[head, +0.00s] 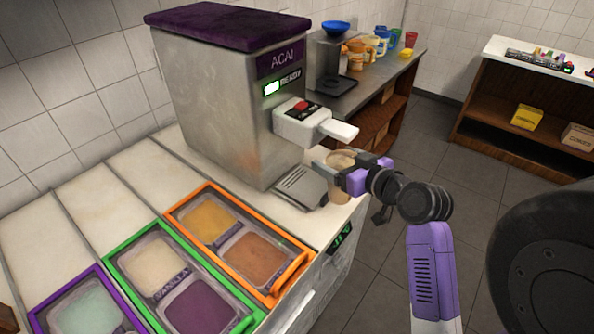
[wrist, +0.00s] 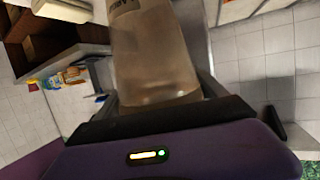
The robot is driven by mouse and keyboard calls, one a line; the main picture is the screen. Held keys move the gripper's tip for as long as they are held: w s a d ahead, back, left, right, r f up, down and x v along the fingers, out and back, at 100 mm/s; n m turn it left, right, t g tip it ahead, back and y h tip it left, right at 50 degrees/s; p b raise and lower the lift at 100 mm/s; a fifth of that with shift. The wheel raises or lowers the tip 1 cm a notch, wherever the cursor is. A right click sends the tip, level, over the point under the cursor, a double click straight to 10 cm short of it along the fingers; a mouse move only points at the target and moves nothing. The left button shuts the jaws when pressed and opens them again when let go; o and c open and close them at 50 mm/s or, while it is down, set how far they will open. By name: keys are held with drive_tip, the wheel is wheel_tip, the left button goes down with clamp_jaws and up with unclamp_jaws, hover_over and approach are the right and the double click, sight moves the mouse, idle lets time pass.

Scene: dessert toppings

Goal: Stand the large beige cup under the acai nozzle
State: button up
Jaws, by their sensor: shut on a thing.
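The large beige cup (head: 341,163) is in my gripper (head: 335,168), partly hidden by the fingers in the head view. In the wrist view the cup (wrist: 155,55) fills the middle between the fingers, with dark lettering near the top edge. The gripper is shut on it. The acai machine (head: 225,100) is a grey box with a purple top and a lit green display. Its white nozzle unit (head: 310,122) juts out to the right, with a red button. The cup is below and to the right of the nozzle, near the right side of the grey drip tray (head: 300,187).
Orange (head: 285,283), green (head: 120,252) and purple (head: 45,310) framed topping trays line the counter in front. A back counter (head: 375,72) holds a blue-topped device (head: 335,50) and several coloured cups. A shelf (head: 520,110) stands at the right. Floor between is clear.

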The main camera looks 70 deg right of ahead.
drive_tip(key=s+f+b+x, duration=0.1)
drive_tip(key=f+b+x, duration=0.2)
drive_tip(key=x, duration=1.2)
drive_tip(key=shift+w+f+b, duration=0.25)
drive_tip(key=shift+w+b, duration=0.1)
drive_tip(key=shift+b, duration=1.5)
drive_tip(key=shift+a+f, duration=0.1)
drive_tip(key=shift+f, duration=0.05)
drive_tip(key=o, duration=1.7)
drive_tip(key=v, duration=1.2)
drive_tip(key=shift+b, duration=0.4)
